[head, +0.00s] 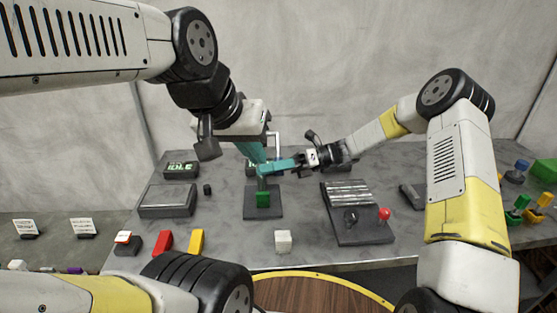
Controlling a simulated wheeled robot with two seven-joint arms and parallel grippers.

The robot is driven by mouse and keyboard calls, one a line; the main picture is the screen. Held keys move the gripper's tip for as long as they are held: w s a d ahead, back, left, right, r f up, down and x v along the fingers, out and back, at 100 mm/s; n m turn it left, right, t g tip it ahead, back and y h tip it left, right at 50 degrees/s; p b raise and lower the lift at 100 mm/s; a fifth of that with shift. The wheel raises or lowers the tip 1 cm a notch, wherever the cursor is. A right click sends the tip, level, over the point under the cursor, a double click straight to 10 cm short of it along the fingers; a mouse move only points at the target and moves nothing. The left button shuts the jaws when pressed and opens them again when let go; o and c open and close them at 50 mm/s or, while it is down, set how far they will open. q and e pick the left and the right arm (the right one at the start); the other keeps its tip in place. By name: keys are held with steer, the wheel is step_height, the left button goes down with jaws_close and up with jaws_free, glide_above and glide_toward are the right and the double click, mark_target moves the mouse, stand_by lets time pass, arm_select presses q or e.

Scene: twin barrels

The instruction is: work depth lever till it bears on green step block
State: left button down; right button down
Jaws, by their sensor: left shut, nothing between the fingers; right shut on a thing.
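The green step block (263,199) stands on a dark base plate (263,213) in the middle of the table. A teal mechanism (256,153) rises above it, with a teal bar (279,167) reaching right, apparently the depth lever. A small grey-green stub sits between the teal part and the block; I cannot tell whether it touches. My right gripper (299,160) is shut on the right end of the teal bar. My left gripper (264,133) is shut and empty, above and behind the teal part. Its fingertips are hard to make out.
A dark panel with a red knob (384,213) is to the right. A grey box (167,201) is to the left. Red (164,242), yellow (197,241) and white (283,241) blocks line the front edge. Green and yellow pieces (524,209) are far right.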

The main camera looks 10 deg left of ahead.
steer(key=shift+w+f+n, duration=0.25)
steer(key=shift+n, duration=0.15)
steer(key=c, duration=1.2)
jaws_free()
